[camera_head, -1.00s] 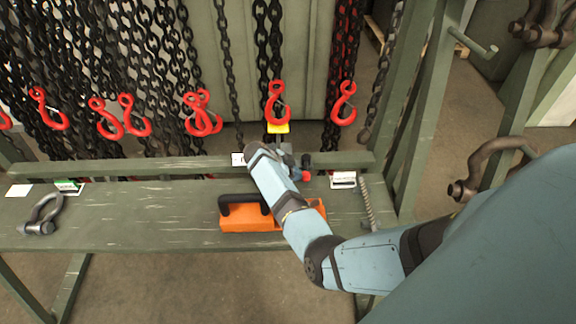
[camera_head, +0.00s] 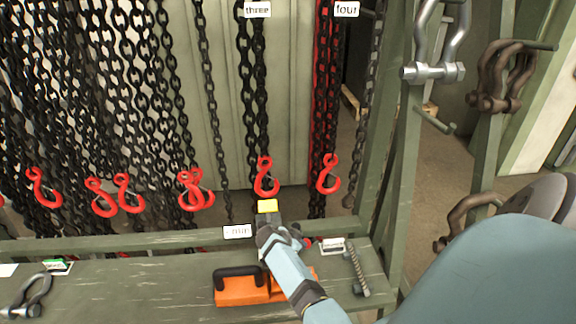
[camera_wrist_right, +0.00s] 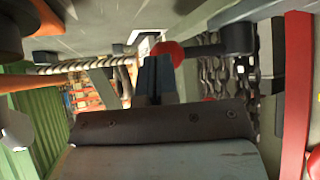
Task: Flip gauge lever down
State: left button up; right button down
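A red ball knob (camera_wrist_right: 168,54) on a dark bar (camera_wrist_right: 236,38) shows in the right wrist view, close beside my fingertips; I take it for the gauge lever, but cannot be sure. I cannot tell whether the fingers touch it. My right gripper (camera_wrist_right: 155,70) has its two blue-grey fingers together, with nothing visible between them. In the head view my right gripper (camera_head: 266,222) reaches over the bench's back rail, just below a yellow piece (camera_head: 267,206). My arm hides most of the lever area; only a bit of red shows beside it. My left gripper is not in view.
An orange block (camera_head: 240,290) with a black handle lies on the green bench (camera_head: 130,285), partly behind my forearm. A twisted rod (camera_head: 357,268) and a white label (camera_head: 332,245) lie to its right. Red hooks (camera_head: 266,178) on black chains hang behind. A shackle (camera_head: 32,295) lies left.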

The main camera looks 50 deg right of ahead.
aim_at(310, 243)
jog(key=shift+s+d+f+n+t, duration=0.15)
jog(key=shift+s+d+n+t, duration=0.45)
jog(key=shift+d+n, duration=0.2)
jog(key=shift+s+d, duration=0.2)
jog(key=shift+d, duration=0.25)
jog(key=shift+s+d+b, duration=0.1)
jog(key=shift+d+b, duration=0.2)
jog(key=shift+d, duration=0.3)
jog(key=shift+d, duration=0.1)
jog(key=shift+r, duration=0.2)
